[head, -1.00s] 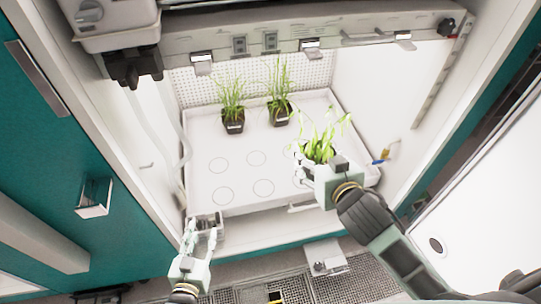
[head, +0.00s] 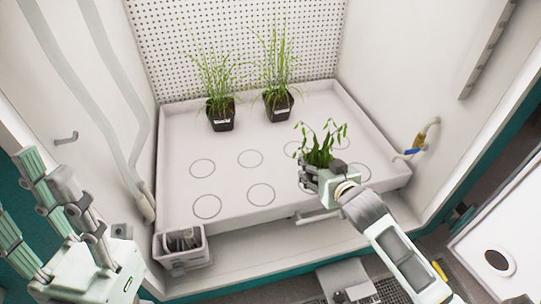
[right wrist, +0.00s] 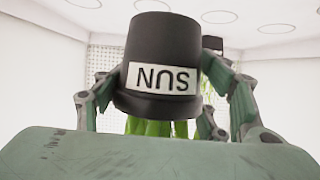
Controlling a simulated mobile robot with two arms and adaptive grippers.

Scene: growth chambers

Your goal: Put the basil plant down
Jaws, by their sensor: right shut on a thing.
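The leafy green plant (head: 319,148) is at the front right of the white tray (head: 180,180) in the chamber. My right gripper (head: 322,180) is shut on its pot, above or at the tray's front right. In the right wrist view the black pot (right wrist: 165,45) shows between the fingers, with a white label reading "SUN", upside down in that picture. I cannot tell whether the pot's bottom touches the tray. My left gripper (head: 60,205) is at the lower left, outside the tray, with fingers spread, open and empty.
Two grassy plants in black pots (head: 221,120) (head: 278,104) stand at the tray's back. Several marked circles (head: 250,158) on the tray are empty. A small grey box (head: 183,247) sits at the front left corner. Hoses run down the left wall; a yellow-blue fitting (head: 416,146) is at right.

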